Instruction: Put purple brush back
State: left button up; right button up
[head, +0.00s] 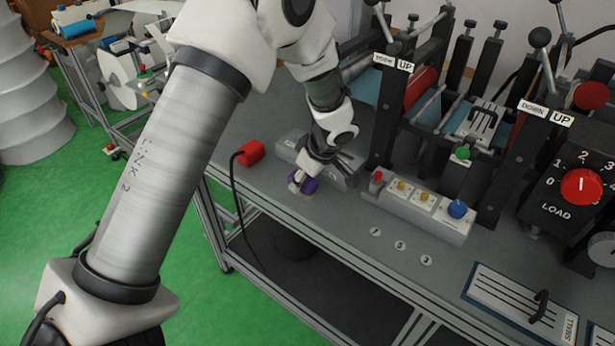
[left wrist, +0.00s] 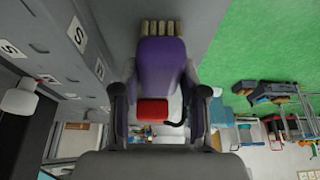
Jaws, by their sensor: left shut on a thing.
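The purple brush (head: 309,186) is small in the head view, at my left gripper (head: 316,172) above the grey bench, close to its front edge. In the left wrist view the purple brush (left wrist: 162,62) lies between the two dark fingers, with pale bristles pointing away from the gripper. My left gripper (left wrist: 160,98) is shut on it. I cannot tell whether the bristles touch the bench. A long grey block (head: 288,150) lies on the bench behind the gripper, partly hidden by it. My right gripper is not in view.
A red box (head: 250,153) with a black cable sits at the bench's left end. A grey button box (head: 418,208), upright machine posts and a red LOAD knob (head: 581,187) stand to the right. A framed panel (head: 520,305) lies at front right. Green floor (head: 205,270) is open at left.

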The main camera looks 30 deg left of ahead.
pick_arm(q)
jog(key=o, duration=1.2)
jog(key=shift+w+a, duration=0.1)
jog(key=shift+a, duration=0.05)
jog(key=shift+r, duration=0.1)
jog(key=shift+d+r, duration=0.25)
jog(key=shift+r, duration=0.2)
jog(key=v, duration=1.1)
